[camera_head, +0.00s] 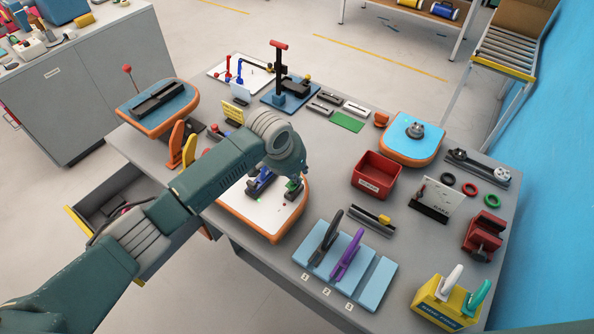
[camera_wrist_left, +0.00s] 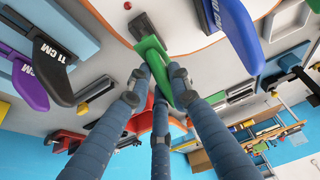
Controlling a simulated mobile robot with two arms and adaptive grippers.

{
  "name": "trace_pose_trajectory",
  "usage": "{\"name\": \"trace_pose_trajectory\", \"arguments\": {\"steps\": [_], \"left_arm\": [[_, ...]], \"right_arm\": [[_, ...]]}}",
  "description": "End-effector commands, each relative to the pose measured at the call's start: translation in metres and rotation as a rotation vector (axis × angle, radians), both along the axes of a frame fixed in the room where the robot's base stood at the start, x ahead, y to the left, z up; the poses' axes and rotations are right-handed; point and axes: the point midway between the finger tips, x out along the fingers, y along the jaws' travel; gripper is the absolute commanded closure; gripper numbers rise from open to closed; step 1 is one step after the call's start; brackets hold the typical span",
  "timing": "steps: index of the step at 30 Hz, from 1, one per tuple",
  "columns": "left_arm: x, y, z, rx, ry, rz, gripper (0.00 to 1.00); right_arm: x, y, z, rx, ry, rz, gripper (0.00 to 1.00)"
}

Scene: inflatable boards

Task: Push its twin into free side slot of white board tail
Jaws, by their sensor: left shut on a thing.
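The white board tail (camera_head: 262,218) with an orange rim lies at the table's front middle. A blue fin (camera_head: 262,183) stands on it and also shows in the left wrist view (camera_wrist_left: 232,28). My left gripper (camera_head: 291,180) is over the tail's right part, shut on a green fin (camera_wrist_left: 150,48). A dark piece (camera_wrist_left: 141,26) is at the green fin's board end, close against the white surface; I cannot tell whether it is seated in a slot. The fingers hide part of the green fin. My right gripper is in neither view.
A pale blue rack (camera_head: 372,284) holds a black fin (camera_head: 325,238) and a purple fin (camera_head: 347,255). A red bin (camera_head: 377,176) stands right of the tail. A yellow stand (camera_head: 447,303) with white and teal fins is at the front right. An open drawer (camera_head: 118,205) is left.

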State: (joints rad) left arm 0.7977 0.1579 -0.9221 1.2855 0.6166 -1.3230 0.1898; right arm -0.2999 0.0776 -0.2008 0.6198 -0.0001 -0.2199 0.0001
Motion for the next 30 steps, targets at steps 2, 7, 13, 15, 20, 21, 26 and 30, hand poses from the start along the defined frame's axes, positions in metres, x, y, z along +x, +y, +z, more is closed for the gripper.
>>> {"name": "trace_pose_trajectory", "arguments": {"steps": [2,7,13,15,20,21,26,30], "left_arm": [[0.0,0.0,0.001,0.0,0.0,0.0,1.0],[0.0,0.0,0.0,-0.001,-0.001,0.0,1.0],[0.0,0.0,-0.001,0.0,0.0,0.0,1.0],[0.0,0.0,-0.002,0.0,0.0,0.0,1.0],[0.0,0.0,-0.006,0.0,0.0,0.0,1.0],[0.0,0.0,-0.007,0.0,0.0,0.0,1.0],[0.0,0.0,-0.011,0.0,0.0,0.001,1.0],[0.0,0.0,-0.014,0.0,0.0,0.001,1.0]], "right_arm": [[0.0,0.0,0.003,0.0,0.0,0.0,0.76],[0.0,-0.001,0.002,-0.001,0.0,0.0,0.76],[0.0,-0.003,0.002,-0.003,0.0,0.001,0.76],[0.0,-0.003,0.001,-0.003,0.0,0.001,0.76],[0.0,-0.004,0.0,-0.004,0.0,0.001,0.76],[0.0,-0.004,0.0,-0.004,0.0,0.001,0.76],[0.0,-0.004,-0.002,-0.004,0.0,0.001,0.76],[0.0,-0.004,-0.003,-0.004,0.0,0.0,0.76]]}}
